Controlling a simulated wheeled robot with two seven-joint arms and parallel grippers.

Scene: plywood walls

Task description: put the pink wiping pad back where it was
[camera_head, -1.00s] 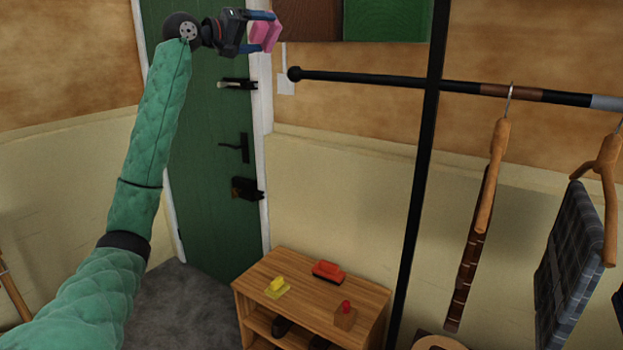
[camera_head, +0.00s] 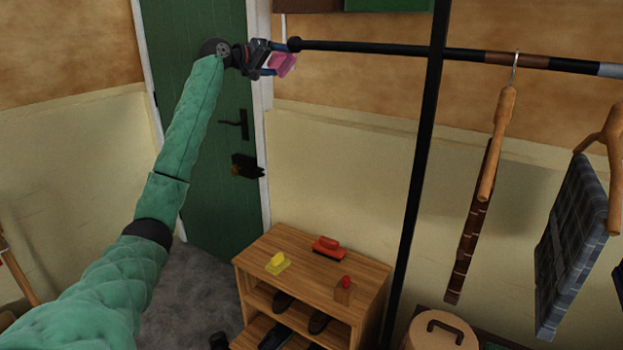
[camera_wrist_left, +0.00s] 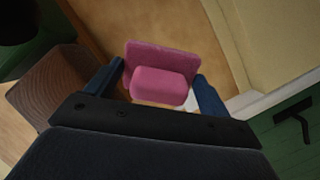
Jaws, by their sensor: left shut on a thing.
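The pink wiping pad (camera_head: 281,65) is held in my left gripper (camera_head: 276,62), high up in front of the wall near the door frame. The left wrist view also shows the pink pad (camera_wrist_left: 161,72), with its handle block between the two blue fingers (camera_wrist_left: 160,88). The gripper is shut on it. The pad is well above the wooden shoe bench (camera_head: 285,242), touching nothing else that I can see. My right gripper is not in view.
On the bench top are a yellow pad (camera_head: 278,262), a red brush (camera_head: 329,248) and a small block with a red knob (camera_head: 344,290). Shoes sit below. A black rail (camera_head: 370,48) with a post (camera_head: 417,170) stands right of my gripper. A green door (camera_head: 205,140) is behind my arm.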

